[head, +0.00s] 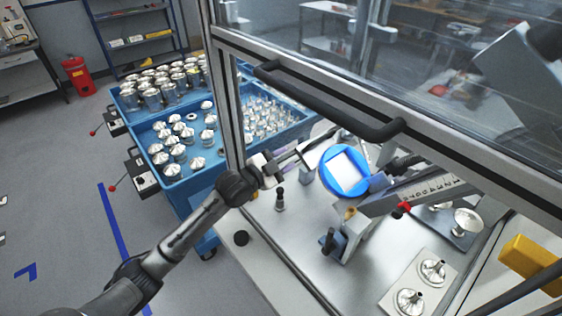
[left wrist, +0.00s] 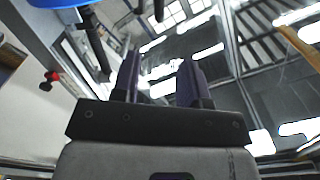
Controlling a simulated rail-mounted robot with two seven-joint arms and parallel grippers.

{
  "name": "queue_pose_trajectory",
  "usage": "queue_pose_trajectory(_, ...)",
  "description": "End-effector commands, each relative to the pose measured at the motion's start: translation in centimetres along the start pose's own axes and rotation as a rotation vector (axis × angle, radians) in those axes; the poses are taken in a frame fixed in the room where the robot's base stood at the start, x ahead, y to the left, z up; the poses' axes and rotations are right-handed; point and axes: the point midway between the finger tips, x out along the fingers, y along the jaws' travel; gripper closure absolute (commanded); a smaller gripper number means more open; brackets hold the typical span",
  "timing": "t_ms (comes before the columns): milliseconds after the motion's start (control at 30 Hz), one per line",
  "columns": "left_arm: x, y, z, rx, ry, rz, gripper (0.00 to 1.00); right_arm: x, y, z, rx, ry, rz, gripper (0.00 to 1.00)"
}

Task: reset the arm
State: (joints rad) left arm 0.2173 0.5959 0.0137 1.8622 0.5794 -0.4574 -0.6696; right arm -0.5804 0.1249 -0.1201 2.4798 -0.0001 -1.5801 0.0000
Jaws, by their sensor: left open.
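My left arm reaches in from the lower left of the head view. Its gripper (head: 292,162) is at the machine's opening, over the front of the light work surface and left of the blue round part with a white square face (head: 345,171). In the left wrist view the same gripper (left wrist: 158,75) shows two dark fingers spread apart with nothing between them. The fingers point toward the bright glazing and frames behind. My right gripper is not seen in either view.
The enclosure has a metal frame and a dark door handle (head: 325,103). Machined housings (head: 433,271) sit on a plate at lower right. A blue cart (head: 178,187) with many housings stands left. A red extinguisher (head: 77,76) is farther back.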

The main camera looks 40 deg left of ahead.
Motion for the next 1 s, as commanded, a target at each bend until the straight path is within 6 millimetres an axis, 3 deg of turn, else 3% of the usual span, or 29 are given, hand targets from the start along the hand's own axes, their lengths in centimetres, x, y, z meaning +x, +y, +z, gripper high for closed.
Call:
queue_pose_trajectory(200, -1.0, 0.0, 0.0, 0.0, -0.001, 0.0, 0.6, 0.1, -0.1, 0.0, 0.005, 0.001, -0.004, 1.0)
queue_pose_trajectory(867, -1.0, 0.0, 0.0, -0.025, 0.0, 0.0, 0.6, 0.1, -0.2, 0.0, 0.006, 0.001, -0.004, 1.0)
queue_pose_trajectory(1000, -1.1, 1.2, 1.8, -0.154, -0.116, 0.066, 0.6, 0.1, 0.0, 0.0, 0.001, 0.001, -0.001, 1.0)
